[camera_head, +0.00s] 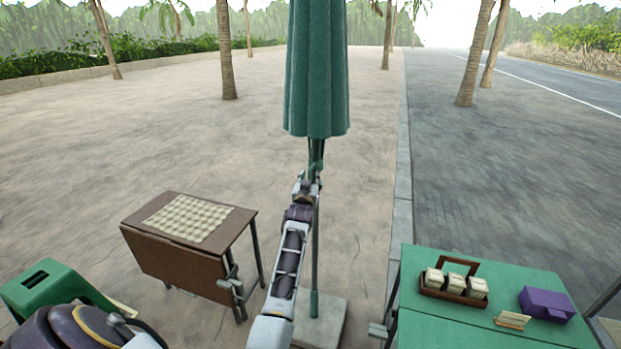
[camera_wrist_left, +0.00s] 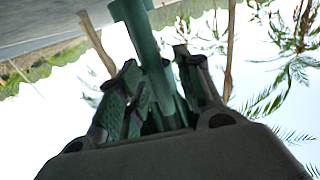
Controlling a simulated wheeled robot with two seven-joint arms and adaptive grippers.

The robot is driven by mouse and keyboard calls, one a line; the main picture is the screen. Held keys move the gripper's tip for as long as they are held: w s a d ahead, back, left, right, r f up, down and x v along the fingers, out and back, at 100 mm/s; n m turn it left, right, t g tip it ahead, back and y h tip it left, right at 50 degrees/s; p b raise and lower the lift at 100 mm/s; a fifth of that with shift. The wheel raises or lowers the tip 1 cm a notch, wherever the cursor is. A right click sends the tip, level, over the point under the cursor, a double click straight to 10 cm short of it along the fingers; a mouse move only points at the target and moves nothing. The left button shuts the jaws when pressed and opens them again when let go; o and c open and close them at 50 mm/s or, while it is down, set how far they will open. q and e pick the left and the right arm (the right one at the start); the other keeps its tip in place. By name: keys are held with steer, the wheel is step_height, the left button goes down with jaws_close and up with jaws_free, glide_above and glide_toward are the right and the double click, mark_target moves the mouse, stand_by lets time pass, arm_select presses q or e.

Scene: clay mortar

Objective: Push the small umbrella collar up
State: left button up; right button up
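A closed green umbrella (camera_head: 317,70) stands upright on a thin green pole (camera_head: 315,245). The small green collar (camera_head: 316,158) is on the pole just below the canopy's lower edge. My left gripper (camera_head: 309,187) is at the pole just under the collar. In the left wrist view, the left gripper's fingers (camera_wrist_left: 158,85) stand apart on both sides of a green shaft (camera_wrist_left: 142,35); the gaps look small, and I cannot tell whether they touch it. The collar's exact place between the fingers is unclear. My right gripper is not in view.
The pole stands in a pale square base (camera_head: 325,325). A green table (camera_head: 415,322) at right bears a caddy of jars (camera_head: 455,283) and a purple box (camera_head: 546,303).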

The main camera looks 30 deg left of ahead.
arm_select(q)
steer(key=shift+r, duration=0.15)
jaws_close()
stand_by(0.4)
steer(key=shift+r, duration=0.1)
